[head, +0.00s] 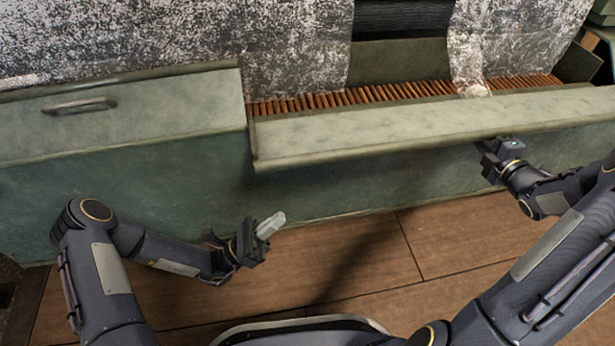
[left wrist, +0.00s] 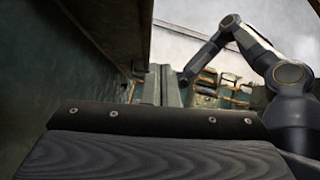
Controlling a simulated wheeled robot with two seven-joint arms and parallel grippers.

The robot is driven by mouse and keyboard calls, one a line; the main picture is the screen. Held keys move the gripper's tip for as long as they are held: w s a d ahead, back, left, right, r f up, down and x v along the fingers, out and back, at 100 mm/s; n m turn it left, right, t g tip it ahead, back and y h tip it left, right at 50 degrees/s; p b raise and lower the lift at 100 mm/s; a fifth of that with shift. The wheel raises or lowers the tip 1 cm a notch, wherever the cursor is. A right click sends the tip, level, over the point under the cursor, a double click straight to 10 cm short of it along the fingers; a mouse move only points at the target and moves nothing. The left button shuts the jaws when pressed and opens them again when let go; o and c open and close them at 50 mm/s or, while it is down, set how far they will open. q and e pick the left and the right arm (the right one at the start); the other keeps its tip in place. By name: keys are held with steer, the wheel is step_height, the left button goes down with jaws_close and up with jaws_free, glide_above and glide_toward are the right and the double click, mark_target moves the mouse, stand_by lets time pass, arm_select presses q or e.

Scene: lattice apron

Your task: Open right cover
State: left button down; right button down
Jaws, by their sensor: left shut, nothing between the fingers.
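The right cover (head: 420,122) is a long pale green panel on the front of the machine. It lies tilted outward, its front edge overhanging the green front wall, and a row of copper-brown slats shows behind it. My right gripper (head: 492,160) is at the underside of its front edge, toward the right; its fingertips are hidden or too dark to read. My left gripper (head: 268,226) is shut and empty, low in front of the wall and apart from the cover. In the left wrist view a dark gripper part fills the bottom.
The left cover (head: 120,122), with a bar handle (head: 80,106), lies flat and closed beside the right one. Crinkled silvery sheet (head: 295,45) hangs behind, with the slats (head: 345,97) below it. The brown tiled floor (head: 370,265) is clear between my arms.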

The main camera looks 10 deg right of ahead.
arm_select(q)
steer(key=w+d+r+n+t, duration=0.3)
steer(key=w+d+r+t, duration=0.1)
steer(key=d+r, duration=0.3)
step_height(320, 180, up, 2)
steer(key=shift+w+y, duration=0.3)
steer(key=shift+y, duration=0.1)
arm_select(e)
steer(key=shift+s+d+r, duration=0.1)
steer(key=shift+d+r, duration=0.05)
steer(key=shift+d, duration=0.05)
arm_select(q)
step_height(320, 180, up, 2)
steer(key=shift+r+n+t, duration=0.1)
steer(key=shift+n+t, duration=0.6)
steer(key=shift+n, duration=0.2)
arm_select(e)
steer(key=shift+s, duration=0.15)
steer(key=c, duration=1.5)
jaws_free()
steer(key=shift+f, duration=0.25)
steer(key=shift+o, duration=0.2)
steer(key=shift+r, duration=0.1)
